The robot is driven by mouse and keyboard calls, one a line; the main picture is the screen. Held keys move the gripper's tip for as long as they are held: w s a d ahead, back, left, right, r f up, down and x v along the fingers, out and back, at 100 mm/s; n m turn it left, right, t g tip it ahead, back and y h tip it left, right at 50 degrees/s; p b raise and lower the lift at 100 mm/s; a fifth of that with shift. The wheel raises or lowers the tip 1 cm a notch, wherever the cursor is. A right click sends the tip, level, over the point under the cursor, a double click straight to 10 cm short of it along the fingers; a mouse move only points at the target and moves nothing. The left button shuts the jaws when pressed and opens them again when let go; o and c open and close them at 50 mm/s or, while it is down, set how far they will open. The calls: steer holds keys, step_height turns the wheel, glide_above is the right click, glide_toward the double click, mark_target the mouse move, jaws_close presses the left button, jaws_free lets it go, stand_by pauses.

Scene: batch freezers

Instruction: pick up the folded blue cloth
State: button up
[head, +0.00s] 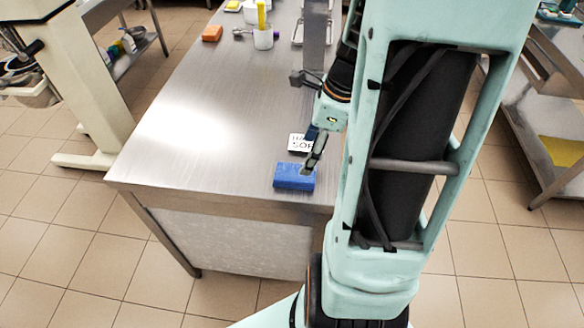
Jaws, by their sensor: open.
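The folded blue cloth (292,178) lies on the steel table (200,120) near its front edge, as a small thick rectangle. My gripper (309,167) reaches down from the upper right over the cloth's right part. A dark fingertip overlaps the cloth's top right corner in the picture. I cannot tell whether it touches the cloth. My gripper is open, and part of it is hidden behind my own arm.
A small white sign with black letters (297,143) lies just behind the cloth. At the back stand an orange block (212,33) and a white cup (263,39) with a yellow item in it. The table's left and middle are clear. Another steel table (540,130) stands at right.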

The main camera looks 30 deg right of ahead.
mark_target(295, 172)
steer(key=x, duration=0.8)
steer(key=shift+w+a+f, duration=0.1)
steer(key=shift+w+a, duration=0.15)
steer(key=shift+w, duration=0.05)
steer(key=shift+c, duration=0.3)
steer(key=c, duration=1.2)
